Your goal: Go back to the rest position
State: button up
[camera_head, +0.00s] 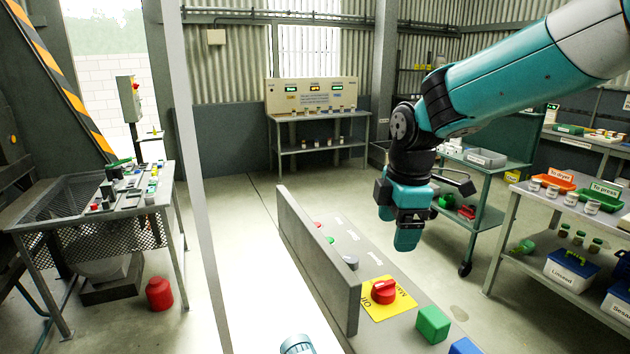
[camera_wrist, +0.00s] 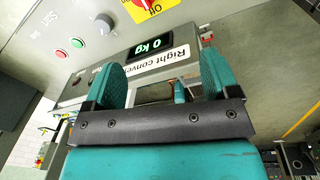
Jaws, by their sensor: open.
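My gripper (camera_head: 407,232) hangs at the end of the teal arm, to the right of and above a grey control panel (camera_head: 368,240). It points down and is apart from the panel in the head view. In the wrist view the gripper (camera_wrist: 168,80) shows two teal fingers spread apart with nothing held between them. Beyond the fingers are a display reading 0 kg (camera_wrist: 147,47) and a label reading "Right conve..." (camera_wrist: 155,63), the rest of it hidden by a finger.
The panel carries a red main switch (camera_head: 384,291), a green block (camera_head: 433,324) and a blue block (camera_head: 465,346). A green cart (camera_head: 490,170) and a shelf with trays and jars (camera_head: 560,205) stand at right. A tool table (camera_head: 60,215) stands at left.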

jog(key=s+a+r+m+y, duration=0.1)
jog(key=s+m, duration=0.4)
jog(key=s, duration=0.8)
jog(key=s+a+r+m+y, duration=0.1)
jog(key=s+m, duration=0.5)
jog(key=s, duration=0.7)
jog(key=shift+s+a+g+y, duration=0.25)
jog(key=shift+a+g+y, duration=0.15)
jog(key=shift+a+y, duration=0.45)
